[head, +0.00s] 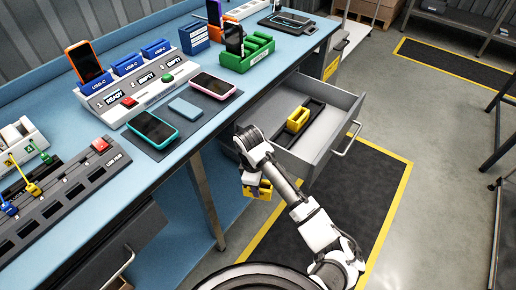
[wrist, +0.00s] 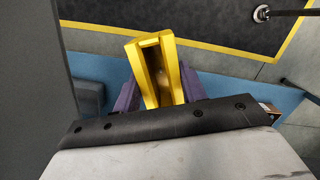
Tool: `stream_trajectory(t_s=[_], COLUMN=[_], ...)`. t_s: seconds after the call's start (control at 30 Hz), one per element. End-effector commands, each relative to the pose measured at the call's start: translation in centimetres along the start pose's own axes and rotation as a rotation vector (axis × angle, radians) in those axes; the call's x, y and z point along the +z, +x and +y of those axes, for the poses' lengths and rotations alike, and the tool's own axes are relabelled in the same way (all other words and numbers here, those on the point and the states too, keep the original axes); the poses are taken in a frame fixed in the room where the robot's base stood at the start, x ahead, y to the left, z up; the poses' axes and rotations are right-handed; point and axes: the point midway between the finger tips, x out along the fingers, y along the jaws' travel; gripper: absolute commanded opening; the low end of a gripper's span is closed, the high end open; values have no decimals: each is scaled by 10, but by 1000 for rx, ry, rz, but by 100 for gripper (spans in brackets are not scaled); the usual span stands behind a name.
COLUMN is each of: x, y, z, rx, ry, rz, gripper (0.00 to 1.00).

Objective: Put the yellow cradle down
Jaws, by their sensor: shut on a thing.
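My gripper (head: 254,188) is shut on a yellow cradle (head: 265,192). The gripper hangs beside the blue table's front edge, left of the open drawer in the head view. In the wrist view the held cradle (wrist: 176,72) sits between the purple fingers, with its slot toward the camera and floor beyond it. In the head view the arm hides part of the gripper and cradle. Another yellow cradle (head: 297,119) stands in a black tray (head: 313,112) inside the open grey drawer (head: 333,133).
A table leg (head: 207,200) is left of the gripper. A dark floor mat (head: 360,195) lies below the drawer.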

Motion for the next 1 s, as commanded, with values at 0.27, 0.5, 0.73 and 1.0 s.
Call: stream_trajectory(t_s=[0.27, 0.5, 0.73, 1.0], x=[-10, -17, -20, -23], y=[124, 216, 279, 287], z=[-29, -49, -60, -59], rx=[-80, -130, -156, -160], ry=[557, 973, 1267, 1321], rz=[2, -5, -5, 4], gripper=[17, 17, 17, 17])
